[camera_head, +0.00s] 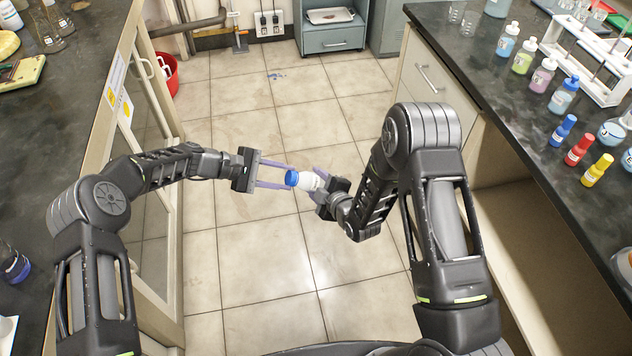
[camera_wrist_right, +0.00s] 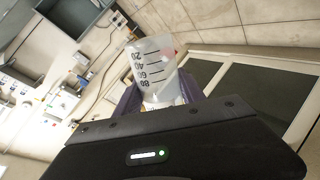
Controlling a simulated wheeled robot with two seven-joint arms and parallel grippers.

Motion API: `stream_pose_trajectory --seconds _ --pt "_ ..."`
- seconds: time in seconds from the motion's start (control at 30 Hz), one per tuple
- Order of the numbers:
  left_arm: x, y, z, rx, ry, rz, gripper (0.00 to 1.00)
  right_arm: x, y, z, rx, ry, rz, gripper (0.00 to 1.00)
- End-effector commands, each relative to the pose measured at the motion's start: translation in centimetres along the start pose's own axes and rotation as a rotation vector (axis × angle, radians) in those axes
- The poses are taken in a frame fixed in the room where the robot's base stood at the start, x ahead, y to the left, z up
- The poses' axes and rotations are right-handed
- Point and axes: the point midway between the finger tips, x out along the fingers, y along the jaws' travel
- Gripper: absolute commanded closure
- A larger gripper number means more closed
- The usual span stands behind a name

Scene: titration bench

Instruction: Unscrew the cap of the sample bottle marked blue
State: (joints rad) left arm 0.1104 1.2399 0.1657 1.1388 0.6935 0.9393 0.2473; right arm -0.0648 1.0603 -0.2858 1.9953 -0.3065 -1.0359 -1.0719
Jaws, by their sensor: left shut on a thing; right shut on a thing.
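The sample bottle (camera_head: 309,182), white with a blue cap (camera_head: 291,178), is held in the air between my arms, lying nearly on its side with the cap toward the left. My right gripper (camera_head: 317,184) is shut on the bottle's body. My left gripper (camera_head: 286,177) is shut on the blue cap, its two purple fingers on either side of it. In the right wrist view the translucent bottle (camera_wrist_right: 153,66) shows printed volume marks between the purple fingers. The cap cannot be made out there. Whether the cap's thread is loose cannot be told.
The right bench (camera_head: 480,62) carries several small bottles, including a blue one (camera_head: 563,131), a red one (camera_head: 579,150) and a yellow one (camera_head: 597,171), beside a white rack (camera_head: 590,60). A dark bench (camera_head: 50,130) stands at left. Open tiled floor lies below my grippers.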

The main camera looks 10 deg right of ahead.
Motion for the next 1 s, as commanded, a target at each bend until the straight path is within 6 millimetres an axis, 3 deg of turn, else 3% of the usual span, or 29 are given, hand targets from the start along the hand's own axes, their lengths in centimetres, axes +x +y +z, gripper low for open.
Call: stream_pose_trajectory --seconds 0.5,0.63,0.87,0.9,1.0 --pt "-0.04 -0.03 0.01 -0.966 0.001 -0.001 1.0 0.01 0.06 -0.02 0.0 0.001 0.001 1.0" --pt "-0.08 -0.07 -0.03 -1.102 0.001 -0.001 1.0 0.01 0.06 -0.02 0.0 0.001 0.001 1.0" --pt "-0.1 -0.06 -0.04 -1.128 0.001 0.0 1.0 0.01 0.07 -0.02 0.0 0.001 0.002 1.0" --pt "-0.1 -0.06 -0.04 -1.127 0.001 0.0 0.63 0.01 0.07 -0.02 0.0 0.001 0.002 1.0" --pt "-0.09 -0.06 -0.04 -1.126 0.001 0.0 0.54 0.01 0.07 -0.02 0.0 0.001 0.002 1.0"
